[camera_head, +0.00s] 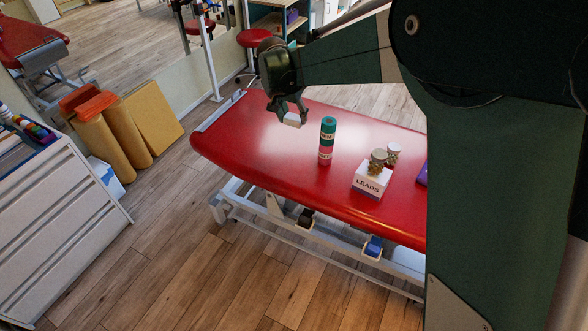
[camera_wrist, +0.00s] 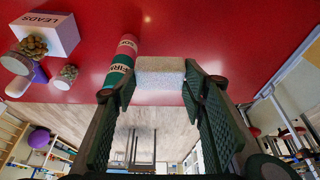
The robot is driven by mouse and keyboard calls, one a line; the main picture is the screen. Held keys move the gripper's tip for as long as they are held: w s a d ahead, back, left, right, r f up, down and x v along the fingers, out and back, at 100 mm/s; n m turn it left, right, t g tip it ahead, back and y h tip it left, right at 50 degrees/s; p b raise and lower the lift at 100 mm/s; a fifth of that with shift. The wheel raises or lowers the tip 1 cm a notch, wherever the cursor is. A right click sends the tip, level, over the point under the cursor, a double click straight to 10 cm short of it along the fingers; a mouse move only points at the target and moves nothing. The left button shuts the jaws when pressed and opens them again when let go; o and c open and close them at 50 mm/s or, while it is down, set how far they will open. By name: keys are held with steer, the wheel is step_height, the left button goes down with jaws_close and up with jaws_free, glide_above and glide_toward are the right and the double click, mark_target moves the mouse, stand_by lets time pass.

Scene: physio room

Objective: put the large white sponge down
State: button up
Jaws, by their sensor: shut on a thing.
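The large white sponge (camera_wrist: 160,72) is a pale block between the fingertips of my gripper (camera_wrist: 157,90) in the wrist view. In the head view my gripper (camera_head: 289,112) points down over the far left part of the red treatment table (camera_head: 250,140). The sponge (camera_head: 292,120) shows at its fingertips, and the fingers are shut on it. It appears a little above the red top; I cannot tell the exact gap. A green and pink cylinder (camera_head: 327,141) stands on the table to the right of the sponge.
A white box marked LEADS (camera_head: 371,180) and two jars (camera_head: 378,161) are on the table right of the cylinder. A purple item (camera_head: 422,174) lies at the right, partly hidden by my arm. The red top left of the cylinder is clear.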

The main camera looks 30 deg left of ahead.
step_height(320, 180, down, 14)
stand_by(0.3)
steer(key=shift+f+b, duration=0.6)
steer(key=shift+f, duration=2.45)
steer(key=shift+f+b, duration=0.35)
steer(key=shift+f, duration=1.55)
steer(key=shift+f, duration=0.15)
steer(key=o, duration=0.7)
steer(key=shift+o, duration=0.2)
